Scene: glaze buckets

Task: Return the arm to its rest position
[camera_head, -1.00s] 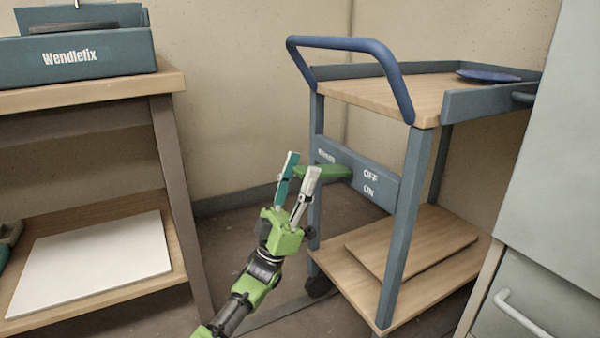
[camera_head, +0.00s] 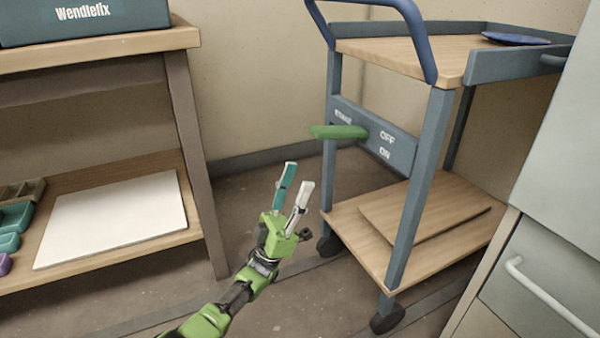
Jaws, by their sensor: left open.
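My left gripper (camera_head: 294,190) is in the lower middle of the head view, on a green arm that comes in from the bottom left. Its two fingers, one teal and one pale grey, are apart with nothing between them. It is over the floor, left of the cart and clear of it. The cart (camera_head: 412,190) has a blue frame and a panel marked OFF and ON. A green lever (camera_head: 338,132) sticks out to the left from this panel, above and right of the gripper, and is not touched. My right gripper is not in view.
A wooden workbench (camera_head: 95,52) with a blue Wendlefix box (camera_head: 80,20) stands at the left. Its lower shelf holds a white board (camera_head: 115,215) and small coloured containers (camera_head: 12,225). A grey cabinet (camera_head: 555,180) closes off the right. Floor between bench and cart is free.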

